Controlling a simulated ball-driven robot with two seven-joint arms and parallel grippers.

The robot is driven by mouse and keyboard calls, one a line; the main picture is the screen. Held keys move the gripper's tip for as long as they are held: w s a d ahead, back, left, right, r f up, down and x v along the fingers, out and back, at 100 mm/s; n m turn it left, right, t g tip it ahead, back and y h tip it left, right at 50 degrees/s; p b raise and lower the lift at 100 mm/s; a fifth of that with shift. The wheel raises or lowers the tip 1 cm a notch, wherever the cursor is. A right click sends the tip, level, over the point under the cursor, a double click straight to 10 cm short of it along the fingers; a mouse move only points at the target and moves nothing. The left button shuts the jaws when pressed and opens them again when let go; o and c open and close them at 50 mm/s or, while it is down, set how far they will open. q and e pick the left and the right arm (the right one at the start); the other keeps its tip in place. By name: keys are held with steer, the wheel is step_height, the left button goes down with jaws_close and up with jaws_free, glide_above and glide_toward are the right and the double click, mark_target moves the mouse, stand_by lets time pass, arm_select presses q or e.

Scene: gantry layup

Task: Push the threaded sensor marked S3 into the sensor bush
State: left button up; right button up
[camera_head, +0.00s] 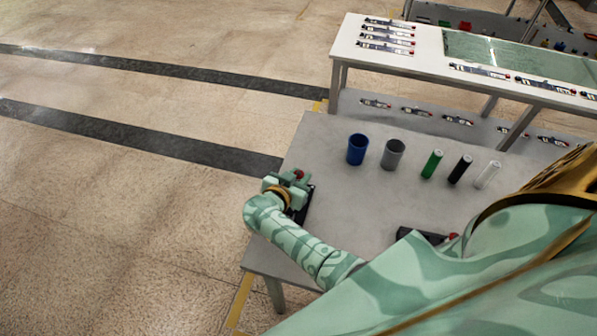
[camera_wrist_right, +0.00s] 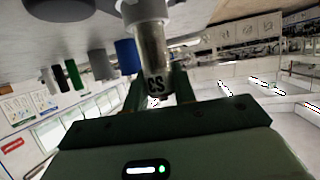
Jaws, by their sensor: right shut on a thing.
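My right gripper (camera_head: 291,187) is at the left edge of the grey table, at the end of my mint arm. In the wrist view it is shut on the threaded sensor (camera_wrist_right: 152,55), a metal cylinder with dark marking near the fingers (camera_wrist_right: 168,88). The marking appears inverted and fits S3. A pale collar (camera_wrist_right: 144,10) is at the sensor's far end, cut off by the frame; I cannot tell whether it is the sensor bush. My left gripper is not seen.
A blue cup (camera_head: 357,149), a grey cup (camera_head: 392,154) and green (camera_head: 432,164), black (camera_head: 460,169) and white (camera_head: 487,175) cylinders stand along the table (camera_head: 335,200). A black object (camera_head: 421,236) lies near my body. A rack table (camera_head: 400,62) stands behind.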

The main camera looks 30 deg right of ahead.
steer(key=shift+f, duration=0.6)
steer(key=o, duration=1.1)
